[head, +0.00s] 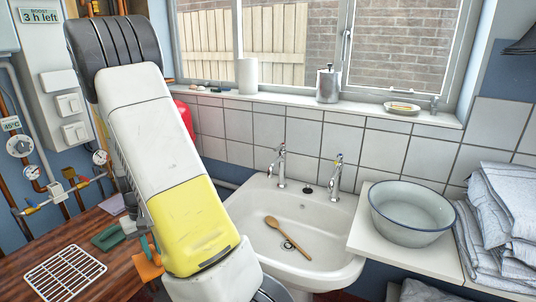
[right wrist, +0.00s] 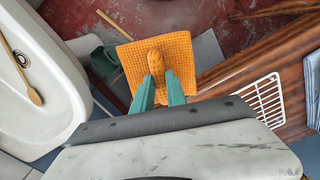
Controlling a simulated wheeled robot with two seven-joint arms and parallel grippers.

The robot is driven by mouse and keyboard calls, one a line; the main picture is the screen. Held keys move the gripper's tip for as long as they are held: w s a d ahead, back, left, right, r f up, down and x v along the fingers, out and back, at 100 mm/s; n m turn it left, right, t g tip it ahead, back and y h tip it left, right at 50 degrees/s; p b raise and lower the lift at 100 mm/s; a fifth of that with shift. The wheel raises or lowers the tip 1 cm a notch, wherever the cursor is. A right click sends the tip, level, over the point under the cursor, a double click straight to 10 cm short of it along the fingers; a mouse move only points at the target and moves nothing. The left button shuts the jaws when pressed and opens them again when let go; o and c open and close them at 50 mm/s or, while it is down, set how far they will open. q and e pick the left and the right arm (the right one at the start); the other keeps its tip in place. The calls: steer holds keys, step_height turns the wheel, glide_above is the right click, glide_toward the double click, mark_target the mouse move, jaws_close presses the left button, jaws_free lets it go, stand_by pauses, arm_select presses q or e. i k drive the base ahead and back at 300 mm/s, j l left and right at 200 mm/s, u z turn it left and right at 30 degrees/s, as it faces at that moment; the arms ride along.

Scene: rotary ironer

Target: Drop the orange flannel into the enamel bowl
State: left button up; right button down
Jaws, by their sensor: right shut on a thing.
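The orange flannel (right wrist: 185,50) is a square waffle-weave cloth, pinched up in the middle between the green fingers of my right gripper (right wrist: 160,82). In the head view only a small part of the flannel (head: 148,270) shows beside my yellow-banded arm, with the fingertips (head: 146,246) just above it. The arm hides the rest. The flannel is held in the air left of the sink. The enamel bowl (head: 411,208), pale grey-blue with a dark rim, stands upright on the white ledge right of the sink and looks empty. My left gripper is out of view.
A white sink (head: 318,232) with two taps and a wooden spoon (head: 286,232) lies between my arm and the bowl. Folded grey towels (head: 500,215) are stacked right of the bowl. A white wire rack (head: 65,273) lies on the wooden worktop (head: 30,262) at left.

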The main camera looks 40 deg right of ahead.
mark_target(407, 214)
steer(key=z, duration=0.4)
steer(key=k+z, duration=0.1)
steer(key=z, duration=0.25)
steer(key=k+z, duration=0.1)
steer(key=z, duration=0.7)
steer(key=k+l, duration=0.05)
